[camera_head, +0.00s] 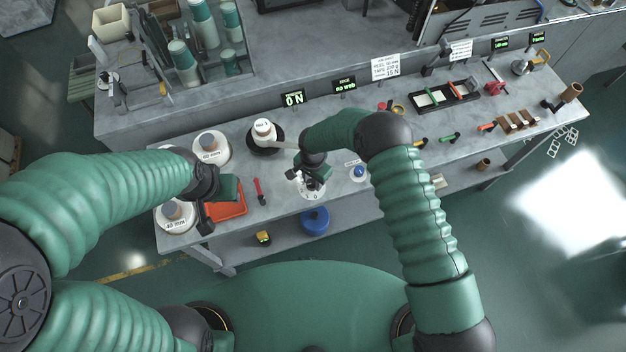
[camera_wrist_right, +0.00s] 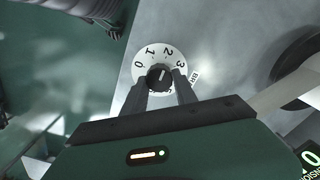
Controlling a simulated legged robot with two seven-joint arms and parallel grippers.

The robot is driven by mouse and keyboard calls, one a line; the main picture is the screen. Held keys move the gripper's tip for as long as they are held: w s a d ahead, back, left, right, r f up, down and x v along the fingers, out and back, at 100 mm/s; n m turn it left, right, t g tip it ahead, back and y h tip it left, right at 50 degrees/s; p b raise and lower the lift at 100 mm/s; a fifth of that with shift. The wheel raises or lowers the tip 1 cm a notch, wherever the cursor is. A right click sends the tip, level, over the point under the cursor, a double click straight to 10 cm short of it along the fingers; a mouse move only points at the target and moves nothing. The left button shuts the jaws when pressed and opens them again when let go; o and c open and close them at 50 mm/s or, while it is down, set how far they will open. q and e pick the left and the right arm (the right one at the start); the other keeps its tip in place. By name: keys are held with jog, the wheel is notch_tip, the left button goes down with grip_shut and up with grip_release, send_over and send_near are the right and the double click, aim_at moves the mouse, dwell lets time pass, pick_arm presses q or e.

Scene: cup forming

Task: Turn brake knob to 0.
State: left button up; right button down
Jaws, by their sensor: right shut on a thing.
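The brake knob (camera_wrist_right: 158,76) is a small dark knob on a round white dial (camera_wrist_right: 143,80) with the numbers 0, 1, 2 and 3. A short pale mark on it points toward the upper part of the dial, away from the 0; its exact reading is too small to tell. My right gripper (camera_wrist_right: 160,88) is shut on the knob, one finger on each side. In the head view my right gripper (camera_head: 312,183) is low over the white dial (camera_head: 313,193) at the bench's front edge. My left gripper (camera_head: 207,215) hangs beside the orange tray (camera_head: 236,210), its fingers unclear.
A display (camera_head: 293,99) reads 0 N. A white spool (camera_head: 264,130) stands behind my right gripper, and white rolls (camera_head: 211,148) stand at left. A blue-topped button (camera_head: 359,171) is right of the dial. A red marker (camera_head: 259,191) lies left of it.

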jog(key=n+b, duration=0.3)
jog(key=shift+s+a+f, duration=0.1)
jog(key=shift+a+f, duration=0.1)
jog(key=shift+a, duration=0.05)
jog(key=n+b, duration=0.3)
jog(key=n, duration=0.2)
jog(key=shift+n, duration=0.3)
jog(key=n+b, duration=0.2)
jog(key=n, duration=0.2)
jog(key=shift+s+n, duration=0.1)
jog(key=shift+n, duration=0.2)
jog(key=shift+r+n+b, duration=0.15)
jog(key=shift+n+b, duration=0.6)
jog(key=shift+n, duration=1.45)
jog(key=shift+d, duration=0.1)
jog(key=c, duration=1.3)
grip_release()
jog(key=shift+c, duration=0.2)
jog(key=o, duration=0.4)
jog(key=shift+r, duration=0.1)
jog(key=shift+d, duration=0.1)
